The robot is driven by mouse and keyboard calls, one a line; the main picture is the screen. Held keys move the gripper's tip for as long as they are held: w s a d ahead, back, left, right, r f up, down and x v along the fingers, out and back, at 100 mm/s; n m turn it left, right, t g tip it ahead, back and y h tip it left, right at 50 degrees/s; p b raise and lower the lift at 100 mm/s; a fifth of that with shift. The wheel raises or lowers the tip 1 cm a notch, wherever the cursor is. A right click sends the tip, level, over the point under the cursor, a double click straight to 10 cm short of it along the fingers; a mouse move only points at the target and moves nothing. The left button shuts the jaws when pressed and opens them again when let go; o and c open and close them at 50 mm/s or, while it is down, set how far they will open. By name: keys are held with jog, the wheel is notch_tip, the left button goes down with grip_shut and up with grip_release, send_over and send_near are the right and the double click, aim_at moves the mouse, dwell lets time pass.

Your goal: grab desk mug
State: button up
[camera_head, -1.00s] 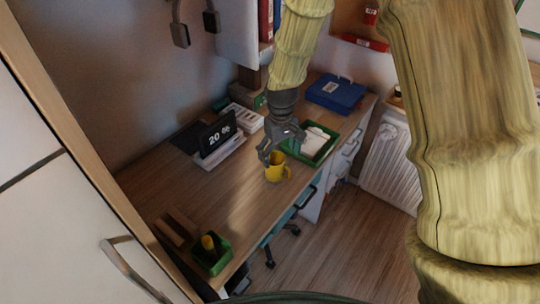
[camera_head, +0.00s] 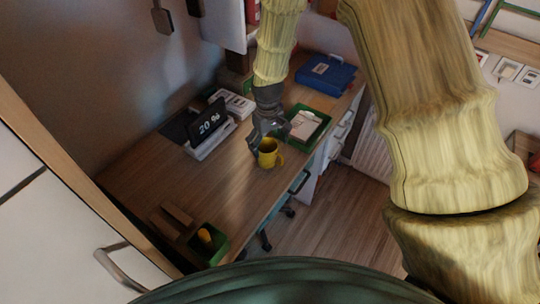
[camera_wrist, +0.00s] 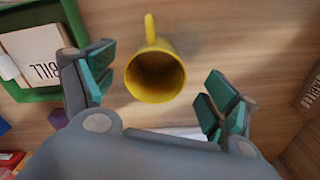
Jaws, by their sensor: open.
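The yellow mug (camera_head: 270,153) stands upright on the wooden desk (camera_head: 150,178), near its front edge. In the wrist view the mug (camera_wrist: 155,76) shows its open mouth, with its handle pointing to the top of the picture. My gripper (camera_head: 262,140) is at the mug in the head view, just behind and above it. In the wrist view my gripper (camera_wrist: 158,98) is open, with a teal-padded finger on each side of the mug. The mug lies between and slightly beyond the fingertips, and no contact is visible.
A green tray (camera_head: 322,133) with papers lies right of the mug. A clock display (camera_head: 211,122) stands to the left. A blue case (camera_head: 326,76) is at the back, and a green box (camera_head: 212,250) at the near end.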

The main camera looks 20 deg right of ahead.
aim_at(269, 151)
jog(key=shift+w+d+f+p, duration=0.1)
jog(key=shift+f+p, duration=0.35)
jog(key=shift+f, duration=0.8)
jog(key=shift+d+f+p, duration=0.1)
jog(key=shift+f+p, duration=0.3)
jog(key=shift+f, duration=0.8)
jog(key=c, duration=1.2)
